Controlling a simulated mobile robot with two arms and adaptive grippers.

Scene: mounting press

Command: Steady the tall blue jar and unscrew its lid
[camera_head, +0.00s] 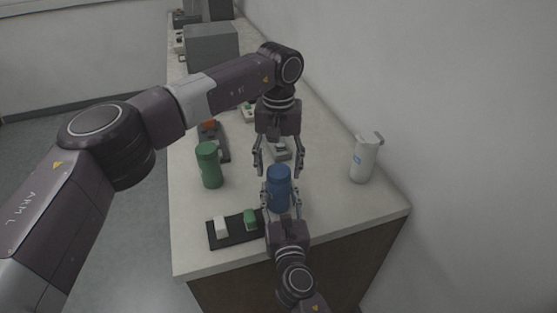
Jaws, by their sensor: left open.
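The tall blue jar (279,194) stands upright on the counter near its front end, with a blue lid (278,172) on top. My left gripper (279,174) comes down from above, open, with a fingertip to each side of the lid and a gap on both sides. I cannot tell exactly how deep its tips reach. My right gripper (282,207) comes in from the front, its fingers on both sides of the jar's body, seemingly closed against it. Its wrist hides the jar's foot.
A green jar (209,166) stands to the left, a white bottle (364,159) to the right by the wall. A black tray (235,238) with a white and a green piece lies at the front edge. Grey boxes (211,48) and small devices stand farther back.

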